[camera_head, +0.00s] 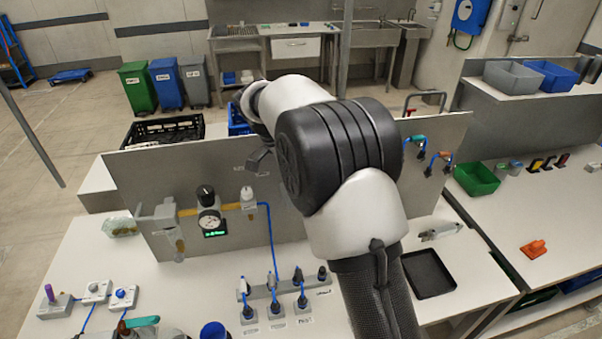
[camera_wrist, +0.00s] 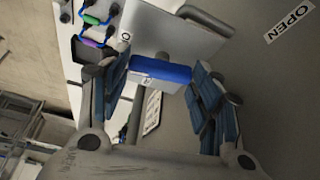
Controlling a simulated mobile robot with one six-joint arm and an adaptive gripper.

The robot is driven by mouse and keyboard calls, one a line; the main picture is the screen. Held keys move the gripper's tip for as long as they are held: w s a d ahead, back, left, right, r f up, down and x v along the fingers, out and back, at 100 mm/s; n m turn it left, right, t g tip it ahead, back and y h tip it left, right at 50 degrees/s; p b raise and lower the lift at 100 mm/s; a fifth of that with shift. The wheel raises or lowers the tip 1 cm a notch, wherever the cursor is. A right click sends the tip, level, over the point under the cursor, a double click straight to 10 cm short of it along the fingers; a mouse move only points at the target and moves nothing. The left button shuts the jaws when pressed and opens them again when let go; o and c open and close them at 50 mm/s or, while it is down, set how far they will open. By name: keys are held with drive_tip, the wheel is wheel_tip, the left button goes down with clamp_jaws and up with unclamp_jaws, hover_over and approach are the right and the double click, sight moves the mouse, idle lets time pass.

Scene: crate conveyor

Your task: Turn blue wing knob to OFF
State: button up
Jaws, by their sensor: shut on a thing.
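The blue wing knob (camera_wrist: 160,72) shows in the wrist view as a blue bar standing out from a grey panel. My gripper (camera_wrist: 158,80) has a dark-blue padded finger on each side of it and is shut on it. The bar lies roughly across the picture between the fingers. An OPEN label (camera_wrist: 290,22) is on the panel at the upper right. Part of another marking shows left of the knob, too cut off to read.
The upright grey panel (camera_head: 225,165) carries a pressure gauge (camera_head: 209,222) on its left part. Coloured hose loops (camera_head: 440,157) stick out on its right. Several plugs with blue cables (camera_head: 277,310) stand on the white bench in front. A black tray (camera_head: 428,275) lies right of my arm.

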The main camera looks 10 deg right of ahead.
drive_tip(key=shift+w+m+g+p, duration=0.1)
drive_tip(key=shift+m+g+p, duration=0.45)
drive_tip(key=shift+m, duration=0.55)
drive_tip(key=o, duration=1.1)
drive_tip(key=shift+c, duration=0.2)
